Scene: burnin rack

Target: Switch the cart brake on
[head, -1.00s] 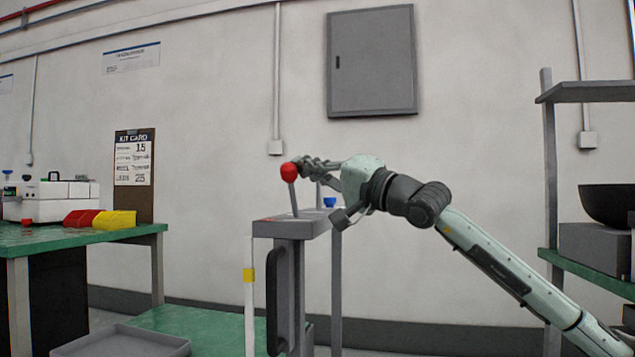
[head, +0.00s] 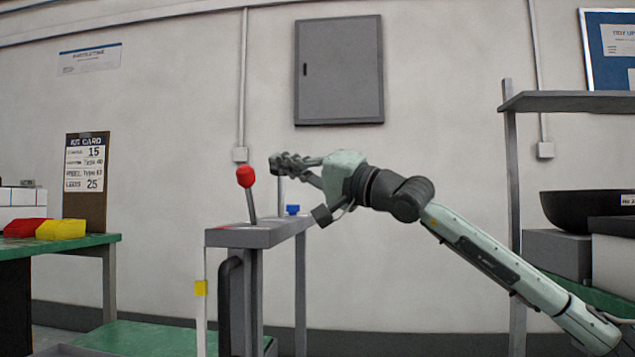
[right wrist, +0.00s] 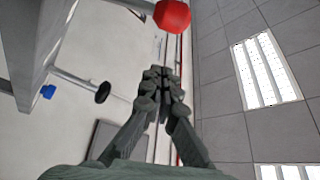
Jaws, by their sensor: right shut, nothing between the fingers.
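A lever with a red ball knob (head: 245,177) stands on the grey cart top (head: 265,236), leaning slightly left. The knob also shows in the right wrist view (right wrist: 173,16), beyond my fingertips. My right gripper (head: 276,164) is shut and empty. It is just right of the red knob, with a visible gap in the head view. A thin rod (head: 280,192) rises from the cart below the fingers. In the right wrist view a black knob (right wrist: 102,92) on a rod is left of my fingers. My left gripper is not in view.
A small blue knob (head: 292,209) is on the cart top. A black handle (head: 225,310) is on the cart's side. A green workbench (head: 60,243) with red and yellow bins stands left. A shelf rack (head: 513,200) with a black bowl (head: 585,208) stands right.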

